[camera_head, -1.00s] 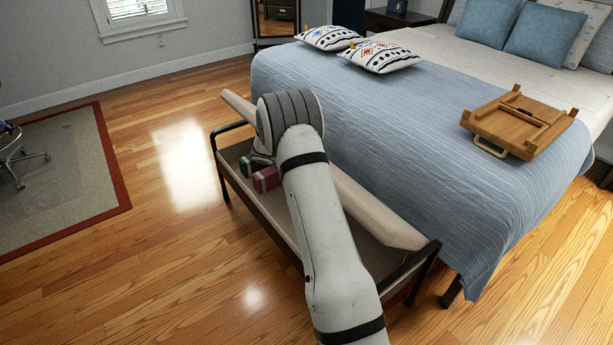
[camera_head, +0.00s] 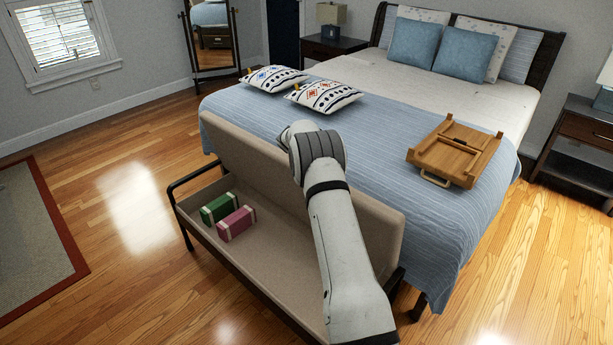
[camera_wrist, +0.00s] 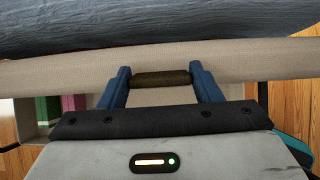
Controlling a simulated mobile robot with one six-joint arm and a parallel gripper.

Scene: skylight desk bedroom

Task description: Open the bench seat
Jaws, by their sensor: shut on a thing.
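The bench (camera_head: 188,193) stands at the foot of the bed. Its beige padded seat (camera_head: 245,158) is swung up, standing steeply on the bed side, and the storage space below is open. In the wrist view, the blue fingers of my gripper (camera_wrist: 162,80) are shut on a dark brown bar-like handle (camera_wrist: 161,78) in front of the beige seat (camera_wrist: 255,58). In the head view my arm hides the gripper and the handle.
The wooden floor (camera_head: 130,260) to the left is clear.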

